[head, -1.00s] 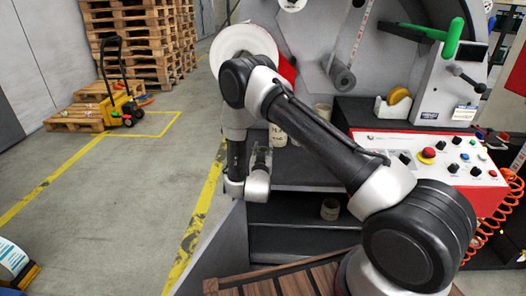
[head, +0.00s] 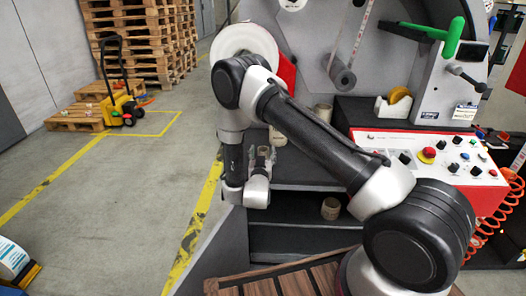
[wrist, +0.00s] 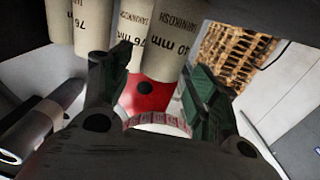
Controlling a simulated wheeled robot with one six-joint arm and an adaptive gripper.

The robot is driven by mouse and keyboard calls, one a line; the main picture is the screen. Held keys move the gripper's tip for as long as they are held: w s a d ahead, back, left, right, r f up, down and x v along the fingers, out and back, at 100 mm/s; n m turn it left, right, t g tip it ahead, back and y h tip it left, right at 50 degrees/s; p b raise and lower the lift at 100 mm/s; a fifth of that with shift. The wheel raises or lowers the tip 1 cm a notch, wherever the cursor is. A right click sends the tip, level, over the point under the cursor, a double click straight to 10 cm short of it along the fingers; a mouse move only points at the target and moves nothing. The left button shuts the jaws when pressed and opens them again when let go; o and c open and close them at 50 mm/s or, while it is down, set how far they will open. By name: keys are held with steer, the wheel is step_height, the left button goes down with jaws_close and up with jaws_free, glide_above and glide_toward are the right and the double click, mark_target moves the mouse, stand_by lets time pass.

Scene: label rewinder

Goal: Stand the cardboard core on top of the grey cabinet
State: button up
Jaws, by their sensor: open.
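Several tan cardboard cores show in the wrist view, including one marked 76 mm (wrist: 91,28) and one marked 40 mm (wrist: 174,45). Which one the task means I cannot tell. In the head view, a core (head: 277,137) stands just right of my gripper (head: 263,158), partly hidden; another core (head: 323,112) stands farther right. A core (head: 330,208) stands in the lower bay. My gripper is open, its dark fingers apart in the wrist view (wrist: 155,88), with cores close by and none clearly held. The dark grey shelved unit (head: 300,172) may be the grey cabinet; this is unclear.
The rewinder has a white roll (head: 245,40) above my gripper and a red-and-white control panel (head: 430,155) at right. Stacked pallets (head: 140,40) and a yellow pallet truck (head: 122,105) stand at back left. The floor at left is mostly clear.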

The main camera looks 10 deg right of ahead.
steer(key=v, duration=0.9)
steer(key=w+r+m+g+y, duration=0.1)
steer(key=w+r+g+y, duration=0.4)
steer(key=r, duration=0.7)
steer(key=s+d+r+n+g+y, duration=0.1)
steer(key=s+d+r+n+y, duration=0.2)
steer(key=r, duration=0.7)
steer(key=s+d+r+g, duration=0.2)
steer(key=s+d, duration=0.3)
steer(key=s, duration=0.6)
steer(key=s+d+r+n+g+h, duration=0.1)
steer(key=s+d+r, duration=0.4)
steer(key=s, duration=0.7)
steer(key=s+d+r+g+h, duration=0.1)
steer(key=s+d+r+g, duration=0.2)
steer(key=s, duration=0.9)
steer(key=shift+s+d+r+n+g, duration=0.25)
steer(key=shift+d+g, duration=0.25)
steer(key=shift+d, duration=0.45)
steer(key=shift+w, duration=0.15)
